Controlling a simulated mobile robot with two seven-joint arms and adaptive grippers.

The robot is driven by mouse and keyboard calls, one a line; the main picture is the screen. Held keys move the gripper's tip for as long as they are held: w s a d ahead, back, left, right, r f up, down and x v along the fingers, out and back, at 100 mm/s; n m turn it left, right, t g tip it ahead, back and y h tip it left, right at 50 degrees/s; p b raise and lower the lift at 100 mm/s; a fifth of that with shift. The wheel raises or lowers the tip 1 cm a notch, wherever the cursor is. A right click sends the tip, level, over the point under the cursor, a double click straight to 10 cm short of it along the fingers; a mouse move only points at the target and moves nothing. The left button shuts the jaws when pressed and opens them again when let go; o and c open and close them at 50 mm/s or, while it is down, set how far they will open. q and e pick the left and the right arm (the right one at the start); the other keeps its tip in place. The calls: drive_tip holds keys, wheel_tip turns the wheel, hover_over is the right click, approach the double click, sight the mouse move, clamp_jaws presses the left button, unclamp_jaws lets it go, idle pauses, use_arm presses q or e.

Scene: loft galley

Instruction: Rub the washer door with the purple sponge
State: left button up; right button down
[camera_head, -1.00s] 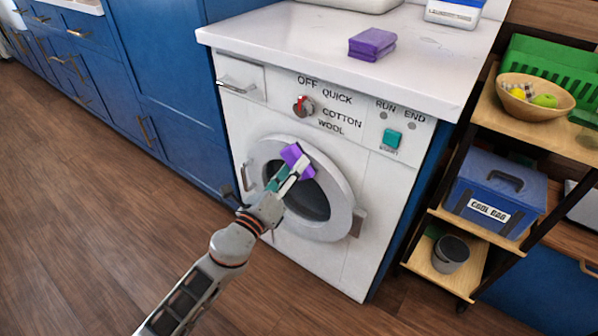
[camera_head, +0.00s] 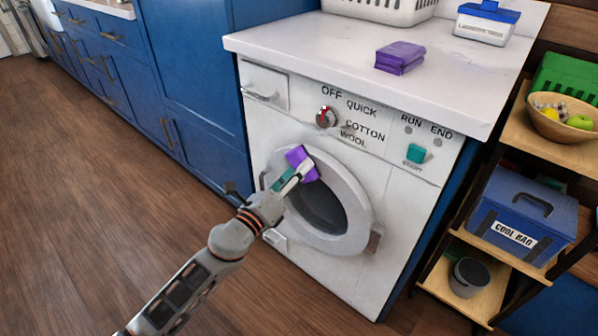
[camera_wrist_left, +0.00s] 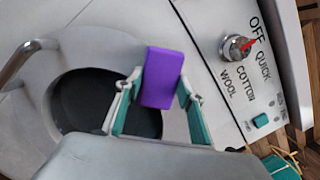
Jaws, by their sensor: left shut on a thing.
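The washer door (camera_head: 351,197) is a round white ring with a dark window on the front of the white washer, and it looks closed. My left gripper (camera_head: 296,174) is shut on the purple sponge (camera_head: 303,160), which is at the upper left of the door ring. In the left wrist view the sponge (camera_wrist_left: 162,78) sits between the teal-padded fingers (camera_wrist_left: 158,108), in front of the door (camera_wrist_left: 95,45). Whether the sponge touches the door I cannot tell.
Another purple block (camera_head: 400,57) lies on the white worktop (camera_head: 330,45), near a white basket (camera_head: 385,8) and a laundry box (camera_head: 484,24). A shelf rack with a blue cool bag (camera_head: 523,217) stands at right. Brown floor (camera_head: 90,200) is free at left.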

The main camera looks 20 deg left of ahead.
use_arm(q)
drive_tip(key=v, duration=0.6)
drive_tip(key=shift+a+r, duration=0.25)
drive_tip(key=shift+a, duration=0.05)
drive_tip(key=shift+v, duration=1.45)
drive_tip(key=shift+a+r, duration=0.15)
drive_tip(key=shift+r, duration=0.05)
